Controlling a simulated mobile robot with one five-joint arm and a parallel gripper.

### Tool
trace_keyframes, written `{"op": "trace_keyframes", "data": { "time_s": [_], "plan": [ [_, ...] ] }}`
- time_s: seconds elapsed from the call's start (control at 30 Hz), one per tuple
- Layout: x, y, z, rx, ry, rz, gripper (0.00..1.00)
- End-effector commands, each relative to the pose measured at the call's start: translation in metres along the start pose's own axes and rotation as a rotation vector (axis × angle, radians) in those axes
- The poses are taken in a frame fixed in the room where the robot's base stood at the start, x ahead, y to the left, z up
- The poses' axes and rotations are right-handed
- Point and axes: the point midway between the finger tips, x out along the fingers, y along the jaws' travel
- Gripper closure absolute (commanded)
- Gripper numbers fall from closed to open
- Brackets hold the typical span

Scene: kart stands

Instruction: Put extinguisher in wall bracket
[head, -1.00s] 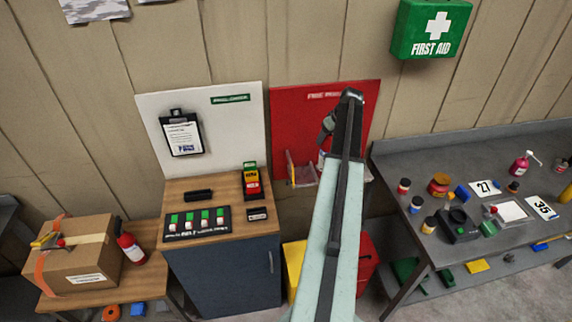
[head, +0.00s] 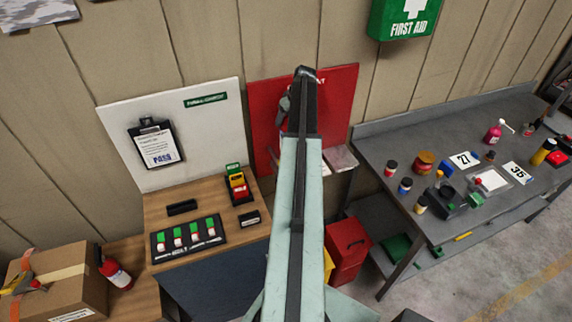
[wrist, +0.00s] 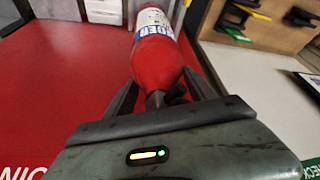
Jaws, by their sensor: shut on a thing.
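A red extinguisher (wrist: 158,58) with a white label shows in the wrist view. My gripper (wrist: 161,78) is shut on it near its neck end, one finger along each side. The red board (head: 343,100) on the wall shows in the head view, and it fills the left of the wrist view (wrist: 62,85). The gripper and held extinguisher are in front of this board, but my arm mostly hides them in the head view. I cannot make out the wall bracket.
A white board (head: 200,130) with a clipboard (head: 155,145) is left of the red board, above a wooden-topped cabinet (head: 160,210). A pale ledge (head: 341,158) is right of my arm. A grey bench (head: 400,150) with several small items stands right. Floor shows at lower right.

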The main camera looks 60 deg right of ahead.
Motion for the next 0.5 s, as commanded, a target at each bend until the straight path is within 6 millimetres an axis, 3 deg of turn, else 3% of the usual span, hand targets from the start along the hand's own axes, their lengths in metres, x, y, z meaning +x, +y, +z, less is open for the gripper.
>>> {"op": "trace_keyframes", "data": {
  "time_s": [0.33, 0.5],
  "plan": [
    [0.053, -0.003, 0.018, -0.005, 0.001, -0.002, 1.00],
    [0.061, -0.004, 0.022, -0.005, 0.001, -0.002, 1.00]
  ]
}}
